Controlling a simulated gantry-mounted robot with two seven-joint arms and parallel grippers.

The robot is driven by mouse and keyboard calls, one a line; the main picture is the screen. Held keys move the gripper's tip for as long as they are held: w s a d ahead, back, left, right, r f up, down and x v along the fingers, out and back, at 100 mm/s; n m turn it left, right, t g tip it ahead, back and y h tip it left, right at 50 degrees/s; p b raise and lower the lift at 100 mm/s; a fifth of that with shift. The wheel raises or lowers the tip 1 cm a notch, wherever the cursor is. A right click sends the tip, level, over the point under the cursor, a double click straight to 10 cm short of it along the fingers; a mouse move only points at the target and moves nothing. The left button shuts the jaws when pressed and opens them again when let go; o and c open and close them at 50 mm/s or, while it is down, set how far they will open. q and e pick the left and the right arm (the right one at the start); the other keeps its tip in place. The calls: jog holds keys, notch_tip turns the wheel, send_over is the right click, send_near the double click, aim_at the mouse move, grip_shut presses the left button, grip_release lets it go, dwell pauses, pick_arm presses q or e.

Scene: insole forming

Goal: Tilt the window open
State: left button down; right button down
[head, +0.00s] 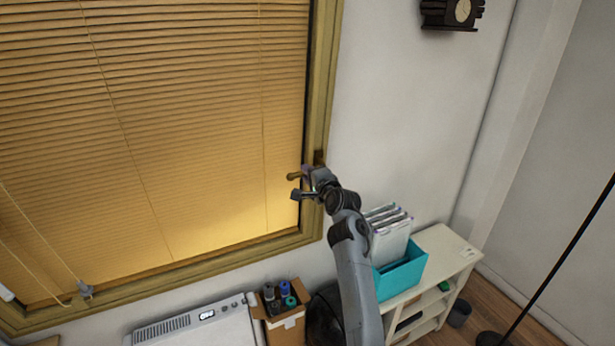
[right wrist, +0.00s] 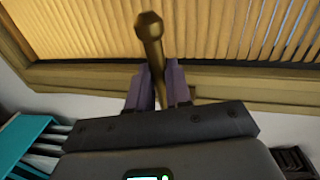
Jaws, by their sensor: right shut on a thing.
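The window (head: 318,120) has a yellow-brown frame and a lowered slatted blind (head: 180,130) in front of its pane. A brass-coloured handle (head: 294,176) sits on the right side of the frame and points left in the head view. My right gripper (head: 306,182) is at this handle. In the right wrist view the handle (right wrist: 151,40) runs between the two purple fingers of my right gripper (right wrist: 158,85), which are shut on it. The handle's knobbed end sticks out beyond the fingers. I see no gap between window sash and frame. My left gripper is not in view.
Below the window stand a white appliance (head: 200,328) and a box of bottles (head: 285,326). A white shelf (head: 448,262) at the right carries a teal file holder (head: 402,272). A dark thin pole (head: 553,265) stands at the far right. A clock (head: 455,12) hangs above.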

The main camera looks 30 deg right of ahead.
jog(key=shift+w+d+f, duration=0.1)
jog(key=shift+d+f, duration=0.15)
jog(key=shift+f, duration=0.2)
jog(key=c, duration=1.1)
grip_release()
jog(key=shift+w+r, duration=0.15)
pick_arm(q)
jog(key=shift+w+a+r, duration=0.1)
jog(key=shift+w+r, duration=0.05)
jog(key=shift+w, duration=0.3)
pick_arm(e)
jog(key=shift+a, duration=0.1)
jog(key=shift+r, duration=0.1)
pick_arm(q)
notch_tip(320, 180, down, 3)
jog(key=b, duration=0.3)
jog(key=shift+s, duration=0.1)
pick_arm(e)
jog(key=s+a+r, duration=0.1)
jog(key=s, duration=0.9)
jog(key=shift+s, duration=0.35)
